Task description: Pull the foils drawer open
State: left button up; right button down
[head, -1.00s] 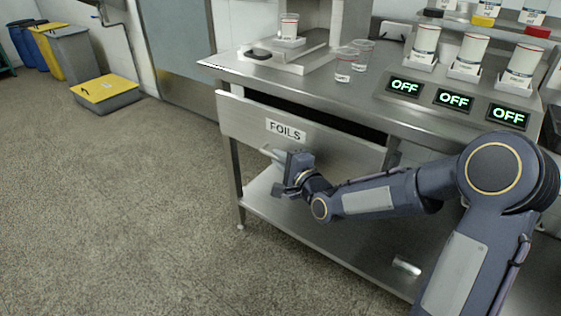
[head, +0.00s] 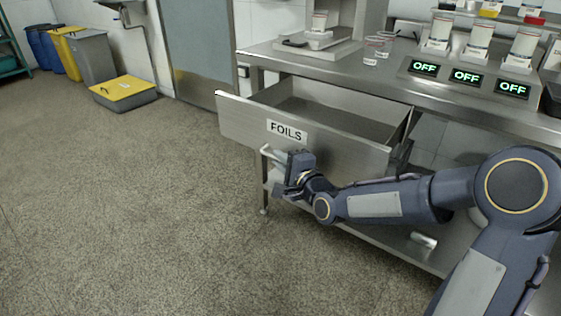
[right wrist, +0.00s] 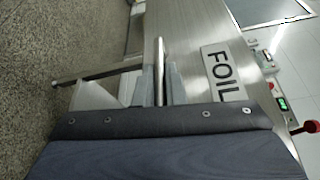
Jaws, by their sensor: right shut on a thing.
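The foils drawer (head: 240,117) is pulled well out from under the steel bench, and its inside, as far as I see it, looks empty. Its front bears a FOILS label (head: 287,131), which also shows in part in the right wrist view (right wrist: 222,73). My right gripper (head: 283,160) is at the drawer front, below the label. It is shut on the drawer's bar handle (head: 268,152). In the right wrist view the handle (right wrist: 159,70) runs between the two fingers (right wrist: 160,88). My left gripper is not in view.
The steel bench (head: 450,108) carries clear cups (head: 370,56), several white containers and OFF displays (head: 467,77). A lower shelf (head: 385,235) is under the drawer. A grey bin with a yellow lid (head: 122,90) stands at the back left. The floor in front is clear.

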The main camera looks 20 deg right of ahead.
dwell(0.3)
jog(key=c, duration=1.5)
grip_release()
jog(key=p+v, duration=0.2)
jog(key=v, duration=0.5)
jog(key=shift+s+d, duration=0.15)
jog(key=shift+s, duration=0.25)
